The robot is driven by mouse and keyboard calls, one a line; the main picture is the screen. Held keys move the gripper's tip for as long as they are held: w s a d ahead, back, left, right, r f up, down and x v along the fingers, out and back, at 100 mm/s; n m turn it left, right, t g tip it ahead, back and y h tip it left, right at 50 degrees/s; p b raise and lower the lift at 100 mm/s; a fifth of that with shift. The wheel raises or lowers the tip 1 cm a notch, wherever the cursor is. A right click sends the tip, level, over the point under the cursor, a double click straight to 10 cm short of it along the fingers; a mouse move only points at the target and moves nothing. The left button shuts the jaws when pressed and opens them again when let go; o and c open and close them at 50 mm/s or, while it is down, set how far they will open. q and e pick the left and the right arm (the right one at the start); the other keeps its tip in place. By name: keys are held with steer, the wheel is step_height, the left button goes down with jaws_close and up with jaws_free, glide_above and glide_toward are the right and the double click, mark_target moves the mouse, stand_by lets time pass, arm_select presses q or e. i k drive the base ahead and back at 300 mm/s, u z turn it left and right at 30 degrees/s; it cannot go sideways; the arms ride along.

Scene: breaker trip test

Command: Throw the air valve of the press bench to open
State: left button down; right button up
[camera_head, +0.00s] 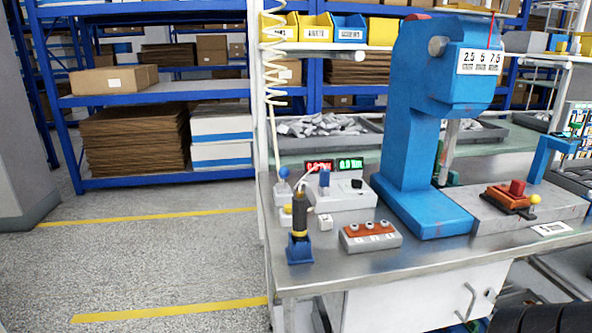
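The press bench (345,275) has a steel top and a large blue press (415,130) on it. At its left back corner a small blue-knobbed fitting (283,185) stands near the coiled cream hose (272,60). Beside it is a grey box (345,198) with a blue toggle-like knob (324,180) and a black knob. I cannot tell for sure which of these is the air valve, or its position. Neither gripper shows; a dark ribbed shape at the bottom right may be part of my own body.
A screwdriver-like tool (299,214) stands in a blue holder at the front left. An orange fixture (508,200) with a yellow ball lies right. Open floor (150,255) is left of the bench.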

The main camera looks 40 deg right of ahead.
mark_target(284, 172)
steer(key=z, duration=0.95)
steer(key=i, duration=0.9)
steer(key=z, duration=0.9)
